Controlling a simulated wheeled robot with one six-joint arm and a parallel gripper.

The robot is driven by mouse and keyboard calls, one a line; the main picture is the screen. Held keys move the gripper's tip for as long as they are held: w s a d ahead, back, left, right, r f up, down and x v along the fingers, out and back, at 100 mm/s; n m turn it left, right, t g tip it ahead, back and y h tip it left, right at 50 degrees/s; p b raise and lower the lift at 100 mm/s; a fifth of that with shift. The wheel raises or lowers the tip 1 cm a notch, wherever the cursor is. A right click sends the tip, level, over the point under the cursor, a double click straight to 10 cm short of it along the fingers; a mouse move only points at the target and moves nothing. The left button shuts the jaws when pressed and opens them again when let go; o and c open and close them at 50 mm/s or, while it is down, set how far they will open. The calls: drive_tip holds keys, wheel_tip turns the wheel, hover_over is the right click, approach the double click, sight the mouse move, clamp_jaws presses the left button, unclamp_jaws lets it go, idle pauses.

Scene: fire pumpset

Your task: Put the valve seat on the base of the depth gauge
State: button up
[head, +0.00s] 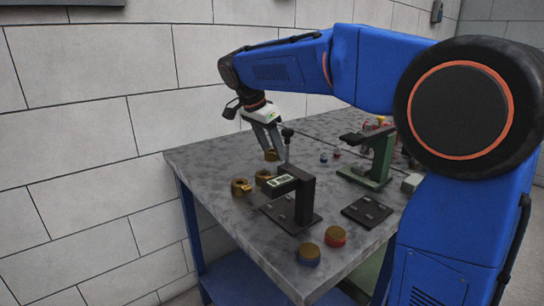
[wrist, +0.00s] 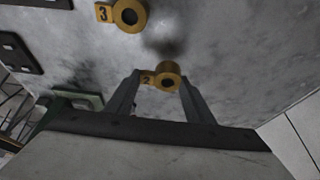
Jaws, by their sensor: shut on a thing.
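My gripper (head: 270,149) is above the far left part of the table, shut on a brass ring-shaped valve seat (head: 271,155). In the wrist view this valve seat (wrist: 171,70), with a tag marked 2, sits between the fingertips. The depth gauge (head: 305,195) is a black stand with a small digital display, nearer the camera than my gripper. Its flat dark base (head: 304,223) lies on the table, and the part of it in view is bare. Whether the held seat is clear of the table is hard to tell.
Two more brass seats, a left one (head: 240,187) and a right one (head: 263,177), stand left of the gauge; one tagged 3 (wrist: 129,14) shows in the wrist view. A green stand (head: 378,160), black plate (head: 367,211), blue-sided cap (head: 308,254) and red-sided cap (head: 335,237) are around.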

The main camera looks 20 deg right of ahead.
drive_tip(key=shift+f, duration=1.3)
drive_tip(key=shift+f, duration=0.15)
drive_tip(key=o, duration=1.3)
drive_tip(key=shift+c, duration=0.2)
